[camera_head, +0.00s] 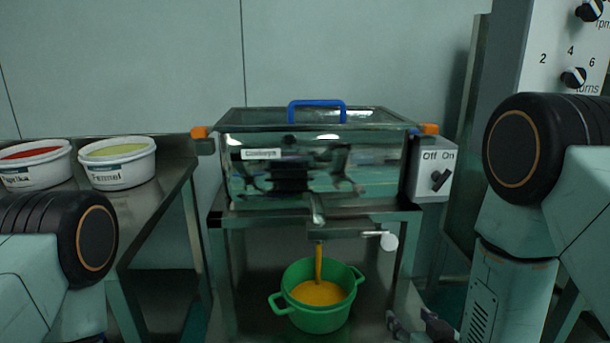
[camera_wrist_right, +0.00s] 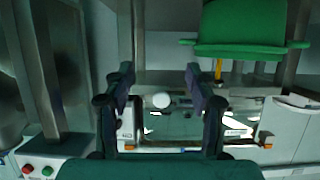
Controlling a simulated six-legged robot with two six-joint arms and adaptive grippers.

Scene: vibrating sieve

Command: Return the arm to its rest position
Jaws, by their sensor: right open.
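My right gripper (camera_head: 422,325) is low in the head view, to the right of the green pot and apart from it. In the right wrist view its two fingers (camera_wrist_right: 160,80) are spread with nothing between them. My right arm comes down along the right side of the head view. The left arm shows at the lower left, but its gripper is out of view. The sieve machine (camera_head: 380,170) has a glassy box, a blue handle (camera_head: 317,103) and a white-knobbed lever (camera_head: 388,241). A yellow-orange stream runs from its spout into the green pot (camera_head: 318,321), which also shows in the wrist view (camera_wrist_right: 242,22).
An Off/On switch box (camera_head: 432,158) is on the machine's right side. A panel with dials (camera_head: 560,45) stands at the upper right. Two labelled tubs, one red-filled (camera_head: 38,174) and one yellow-green-filled (camera_head: 118,172), stand on the left metal table (camera_head: 170,185).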

